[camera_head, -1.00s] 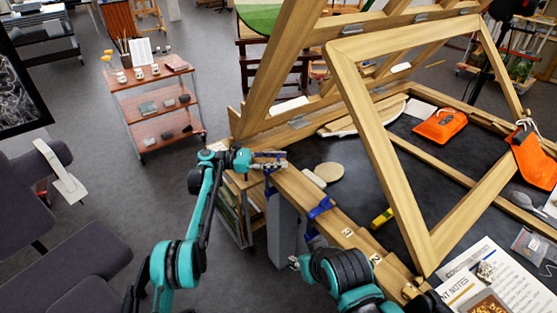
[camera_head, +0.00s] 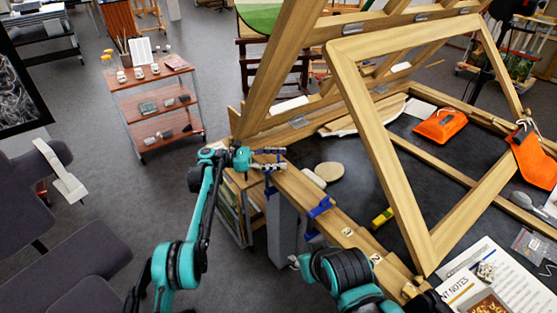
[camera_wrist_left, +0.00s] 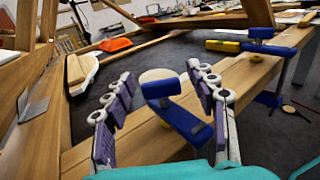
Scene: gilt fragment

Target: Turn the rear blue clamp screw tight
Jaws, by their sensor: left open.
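My left gripper (camera_head: 270,160) is at the rear left corner of the wooden bench edge, with its two fingers spread apart. In the left wrist view the open fingers (camera_wrist_left: 162,110) stand on either side of the rear blue clamp (camera_wrist_left: 178,112), which has a rounded blue top and a blue block. I cannot tell whether either finger touches it. In the head view that clamp is mostly hidden by the gripper. Another blue clamp (camera_head: 320,206) sits farther forward on the same edge; it also shows in the left wrist view (camera_wrist_left: 262,48).
A large wooden frame (camera_head: 385,150) leans over the dark bench top. A yellow item (camera_head: 382,217), orange pouches (camera_head: 440,125) and printed sheets (camera_head: 490,280) lie on the bench. A trolley (camera_head: 155,110) stands at left. My right arm (camera_head: 345,275) is low at the front.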

